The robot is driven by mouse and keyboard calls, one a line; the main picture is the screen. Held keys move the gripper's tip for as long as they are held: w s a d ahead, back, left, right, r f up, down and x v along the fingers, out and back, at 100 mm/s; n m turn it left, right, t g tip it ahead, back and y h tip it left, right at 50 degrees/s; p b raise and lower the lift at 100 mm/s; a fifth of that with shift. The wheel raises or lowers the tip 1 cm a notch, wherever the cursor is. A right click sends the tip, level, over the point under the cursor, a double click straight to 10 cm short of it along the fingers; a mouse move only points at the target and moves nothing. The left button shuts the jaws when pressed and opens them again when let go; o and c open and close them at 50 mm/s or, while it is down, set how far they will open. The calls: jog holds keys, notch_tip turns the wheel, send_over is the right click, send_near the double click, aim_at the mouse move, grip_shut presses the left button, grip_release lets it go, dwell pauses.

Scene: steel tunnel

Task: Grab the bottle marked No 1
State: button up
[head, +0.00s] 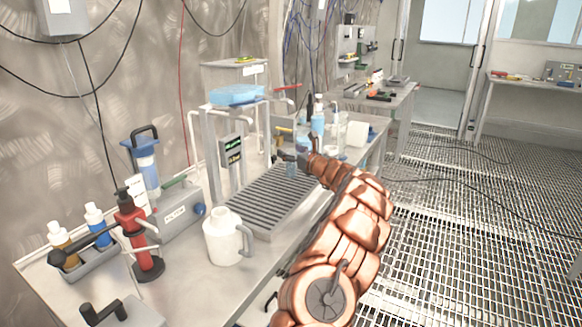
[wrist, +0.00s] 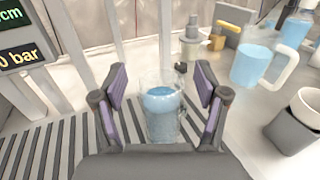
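No marking "No 1" is readable on any bottle. In the head view a brown bottle (head: 62,243) and a blue bottle (head: 97,228), both with white caps, stand in a grey tray at the left. A blue bottle with a white top (head: 318,120) stands farther back on the bench. My gripper (head: 300,152) is over the far end of the ribbed rack (head: 268,197). In the wrist view my gripper (wrist: 160,98) is open, with its fingers on either side of a clear vessel of blue liquid (wrist: 162,110). Gaps show between the fingers and the vessel.
A white jug (head: 228,238), a red pump bottle (head: 138,238) and a grey box (head: 180,210) stand on the near bench. A clear jug of blue liquid (wrist: 257,65) and a white cup in a grey holder (wrist: 292,125) are to the gripper's right. The grated floor (head: 460,230) is open.

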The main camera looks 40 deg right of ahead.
grip_shut()
dwell(0.4)
jog(key=shift+r, duration=0.1)
